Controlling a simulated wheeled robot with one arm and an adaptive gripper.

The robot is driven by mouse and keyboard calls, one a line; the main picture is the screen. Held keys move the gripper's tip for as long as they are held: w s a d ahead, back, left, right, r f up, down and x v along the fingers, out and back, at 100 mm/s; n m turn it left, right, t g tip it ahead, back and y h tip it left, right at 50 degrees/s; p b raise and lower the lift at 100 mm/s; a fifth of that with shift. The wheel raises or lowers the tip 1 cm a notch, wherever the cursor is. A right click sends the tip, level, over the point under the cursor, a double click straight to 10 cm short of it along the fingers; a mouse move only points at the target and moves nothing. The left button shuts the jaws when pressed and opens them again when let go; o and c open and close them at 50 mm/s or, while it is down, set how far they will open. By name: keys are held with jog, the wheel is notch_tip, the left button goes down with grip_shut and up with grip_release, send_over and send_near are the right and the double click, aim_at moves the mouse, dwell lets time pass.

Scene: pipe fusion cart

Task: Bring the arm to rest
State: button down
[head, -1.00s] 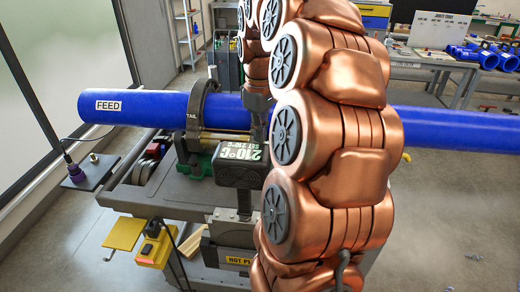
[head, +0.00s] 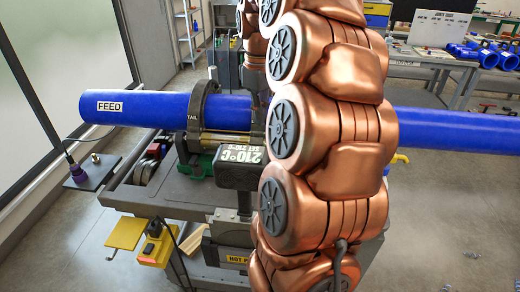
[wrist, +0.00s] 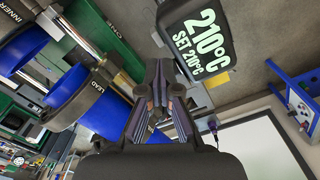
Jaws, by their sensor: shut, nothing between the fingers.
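My copper-coloured arm stands tall across the middle of the head view and hides part of the cart. My gripper (wrist: 160,95) shows in the wrist view with its dark fingers together and nothing between them. In that view the black heater display box (wrist: 195,40), reading 210°C, lies above and to the right of the fingers. A blue pipe in the clamp marked LEAD (wrist: 95,95) lies to the left. In the head view the display box (head: 240,168) sits just left of my arm. The gripper itself is hidden or unclear there.
The long blue pipe marked FEED (head: 150,106) runs across the cart through the TAIL clamp (head: 205,120). A yellow switch box (head: 155,245) hangs at the cart's front left. A workbench with blue fittings (head: 470,58) stands back right. Open floor (head: 450,220) lies to the right.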

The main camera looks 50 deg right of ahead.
jog(key=shift+r, duration=0.45)
jog(key=shift+a, duration=0.15)
jog(key=shift+n, duration=0.3)
jog(key=a, duration=0.3)
jog(key=a+f, duration=0.1)
jog(key=a, duration=0.2)
jog(key=a+f, duration=0.1)
jog(key=a, duration=0.2)
jog(key=shift+s+f, duration=0.15)
jog(key=shift+f, duration=0.1)
jog(key=s+a+f+m+g, duration=0.1)
jog(key=s+a+f, duration=1.3)
jog(key=s+a, duration=0.3)
jog(key=shift+a+m+g, duration=0.3)
jog(key=shift+a+g, duration=0.1)
jog(key=shift+a, duration=0.3)
jog(key=shift+a, duration=0.1)
